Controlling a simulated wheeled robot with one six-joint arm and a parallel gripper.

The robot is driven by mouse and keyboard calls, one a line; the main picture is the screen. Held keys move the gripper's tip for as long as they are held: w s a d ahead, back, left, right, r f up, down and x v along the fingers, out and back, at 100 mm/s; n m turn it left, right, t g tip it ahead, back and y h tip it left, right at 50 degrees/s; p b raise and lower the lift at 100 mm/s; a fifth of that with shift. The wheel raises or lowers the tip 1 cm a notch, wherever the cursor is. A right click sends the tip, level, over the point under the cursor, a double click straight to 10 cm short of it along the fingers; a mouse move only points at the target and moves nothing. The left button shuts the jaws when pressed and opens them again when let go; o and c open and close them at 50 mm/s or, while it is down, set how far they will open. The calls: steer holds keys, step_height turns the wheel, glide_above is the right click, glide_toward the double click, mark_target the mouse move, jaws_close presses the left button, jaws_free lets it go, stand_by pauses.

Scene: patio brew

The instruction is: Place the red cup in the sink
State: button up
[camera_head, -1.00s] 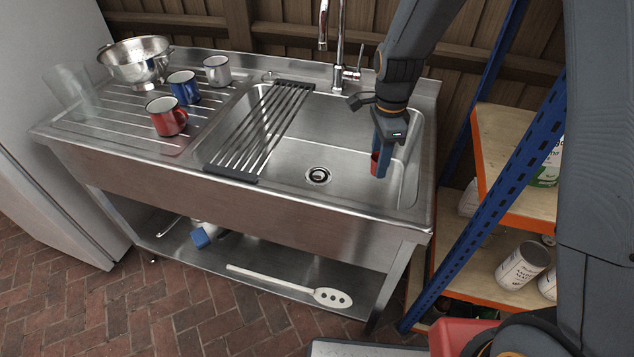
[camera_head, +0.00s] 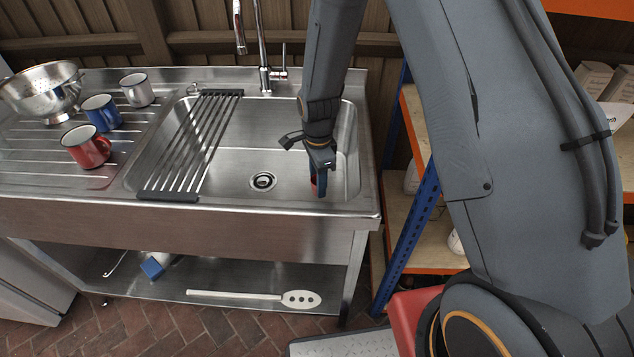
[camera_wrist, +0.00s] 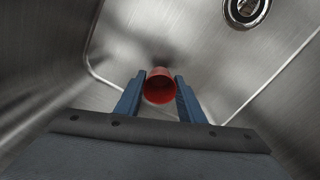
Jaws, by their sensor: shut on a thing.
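The red cup (camera_head: 313,186) is between the fingers of my gripper (camera_head: 320,188), inside the right part of the steel sink basin (camera_head: 225,165). In the wrist view the cup (camera_wrist: 160,88) shows its open end, with the blue fingers of my gripper (camera_wrist: 159,92) shut on either side of it. The basin walls and floor lie around it. Much of the cup is hidden by the fingers in the head view. I cannot tell whether the cup touches the basin floor.
The drain (camera_head: 263,181) is left of the cup. A black-ended roll-up rack (camera_head: 190,145) spans the basin's left part. A red mug (camera_head: 86,147), a blue mug (camera_head: 102,112), a white mug (camera_head: 137,90) and a colander (camera_head: 40,90) stand on the drainboard. The tap (camera_head: 262,50) rises behind.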

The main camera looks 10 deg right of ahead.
steer(key=shift+f, duration=0.45)
steer(key=shift+f, duration=0.6)
steer(key=o, duration=1)
step_height(320, 180, up, 13)
steer(key=b, duration=0.2)
steer(key=shift+r, duration=0.15)
